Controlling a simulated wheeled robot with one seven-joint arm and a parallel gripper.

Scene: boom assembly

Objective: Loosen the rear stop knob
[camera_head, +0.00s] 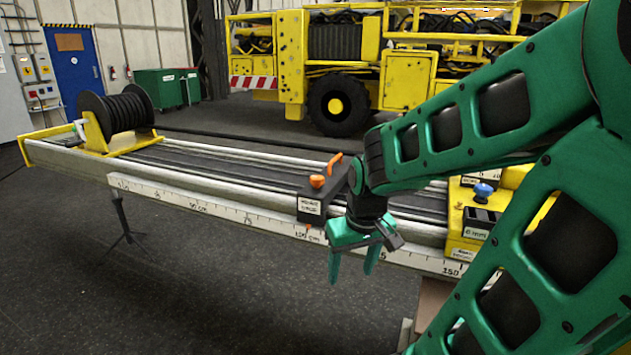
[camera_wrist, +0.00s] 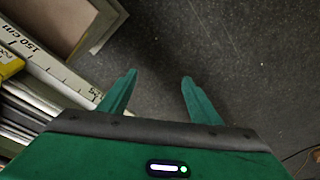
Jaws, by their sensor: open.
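A black block (camera_head: 312,203) with a white label sits on the boom (camera_head: 230,176), left of my gripper in the head view. An orange knob (camera_head: 317,181) and an orange lever (camera_head: 334,163) are on its top. A blue knob (camera_head: 484,190) stands on a yellow end block (camera_head: 463,216) at right. The labels are too small to read surely, so I cannot tell which knob is the rear stop's. My gripper (camera_head: 352,268) points down in front of the boom's near side, open and empty, apart from both knobs. In the wrist view, its fingers (camera_wrist: 159,76) are spread over bare floor.
A ruler strip (camera_head: 215,207) runs along the boom's near side and also shows in the wrist view (camera_wrist: 60,70). A cable reel (camera_head: 115,112) stands at the far left end. A tripod stand (camera_head: 124,233) is below. A yellow vehicle (camera_head: 335,70) is behind. The front-left floor is clear.

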